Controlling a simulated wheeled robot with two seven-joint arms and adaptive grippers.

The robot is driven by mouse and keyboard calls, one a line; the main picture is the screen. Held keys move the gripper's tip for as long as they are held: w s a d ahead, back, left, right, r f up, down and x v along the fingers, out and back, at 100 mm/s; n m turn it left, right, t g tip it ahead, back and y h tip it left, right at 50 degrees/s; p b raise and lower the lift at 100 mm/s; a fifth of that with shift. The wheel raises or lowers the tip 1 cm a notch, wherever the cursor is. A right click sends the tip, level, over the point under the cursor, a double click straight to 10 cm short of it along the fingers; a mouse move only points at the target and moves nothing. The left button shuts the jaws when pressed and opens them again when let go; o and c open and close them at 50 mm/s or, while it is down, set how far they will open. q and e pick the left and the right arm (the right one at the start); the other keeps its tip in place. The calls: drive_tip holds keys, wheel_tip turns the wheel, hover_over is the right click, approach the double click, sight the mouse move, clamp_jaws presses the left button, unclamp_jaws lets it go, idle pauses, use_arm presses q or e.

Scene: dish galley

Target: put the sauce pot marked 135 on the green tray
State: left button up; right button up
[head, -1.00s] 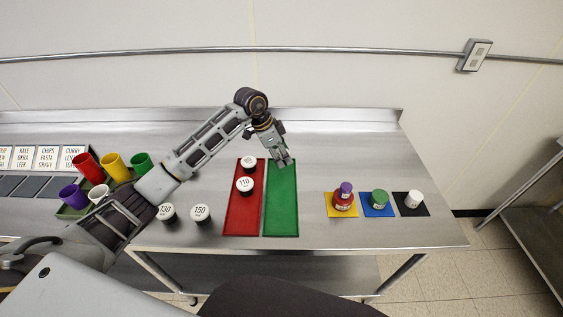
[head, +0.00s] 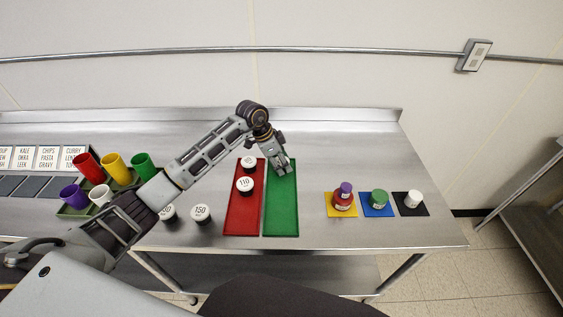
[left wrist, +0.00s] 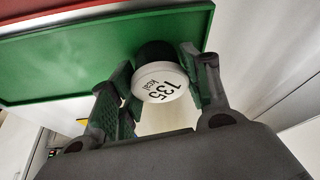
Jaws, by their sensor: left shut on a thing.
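The sauce pot marked 135 (left wrist: 163,84) shows in the left wrist view, with a white lid and a dark body. My left gripper (head: 283,169) is shut on it, one finger on each side. It is at the far end of the green tray (head: 282,215), which also fills much of the left wrist view (left wrist: 60,68). In the head view the gripper hides the pot. I cannot tell whether the pot touches the tray. My right gripper is not in view.
The red tray (head: 242,222) beside the green one holds a pot marked 110 (head: 245,184) and another pot (head: 248,162). A pot marked 150 (head: 201,212) stands left of it. Coloured cups (head: 115,166) stand at the left.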

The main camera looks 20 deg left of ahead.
use_arm(q)
drive_tip(key=o, duration=1)
drive_tip(key=shift+r, duration=0.1)
drive_tip(key=shift+b+v, duration=0.3)
drive_tip(key=shift+v, duration=5.75)
